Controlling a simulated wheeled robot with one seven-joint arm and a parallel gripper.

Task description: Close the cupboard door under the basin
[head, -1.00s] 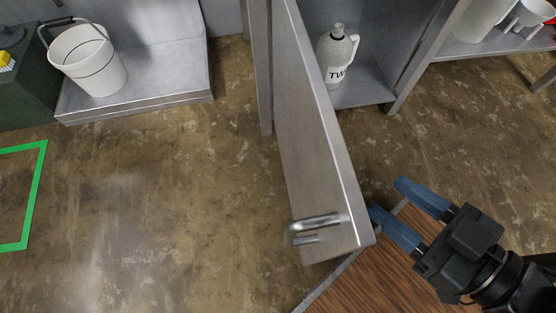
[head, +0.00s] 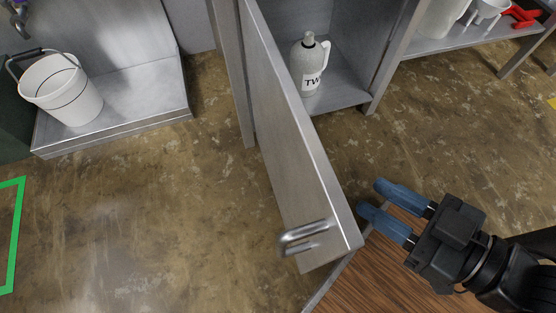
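The cupboard door (head: 287,150) is grey and stands wide open, swung out toward me. Its bar handle (head: 306,236) is on the left face near the outer end. The cupboard (head: 355,60) is open behind it, and a grey-white jug (head: 309,66) with a "TW" label stands inside. My gripper (head: 368,198) is to the right of the door's outer end, its two blue fingers pointing left toward the door. The fingers are apart with nothing between them. A small gap seems to show between the lower finger and the door edge.
A brown wooden surface (head: 400,270) lies below my gripper at the bottom right. A white bucket (head: 62,92) stands on a low metal platform (head: 150,105) at the left. A shelf with white vessels is at the upper right. The floor left of the door is clear.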

